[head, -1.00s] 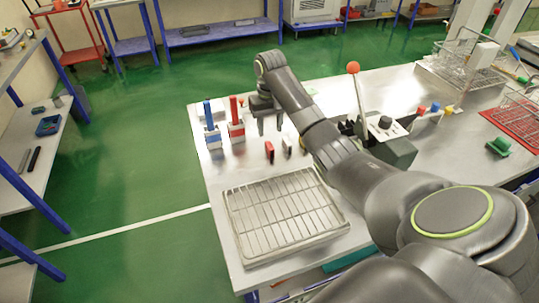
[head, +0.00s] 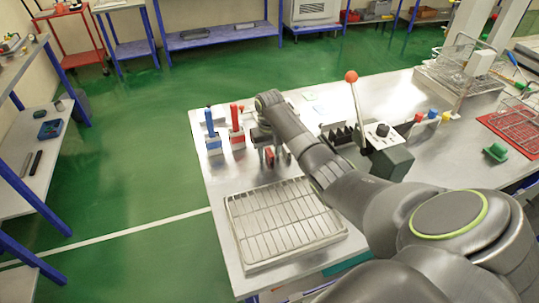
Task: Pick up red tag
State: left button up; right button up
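The red tag (head: 269,157) stands upright on the metal table, just beyond the wire rack. My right gripper (head: 275,154) is down low at it, pointing downward, with dark fingers close around or beside the tag. The fingers overlap the tag in this view, so I cannot tell whether they touch it or how far apart they are. The pale tag that stood to the right of the red one is mostly hidden behind my gripper. My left gripper is not in view.
A blue-handled tool (head: 211,133) and a red-handled tool (head: 236,128) stand in holders left of my gripper. The wire rack (head: 238,229) lies in front. A red-knobbed lever (head: 356,103) and a grey box (head: 391,162) stand to the right.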

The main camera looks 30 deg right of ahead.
grip_shut()
jog(key=shift+r, duration=0.1)
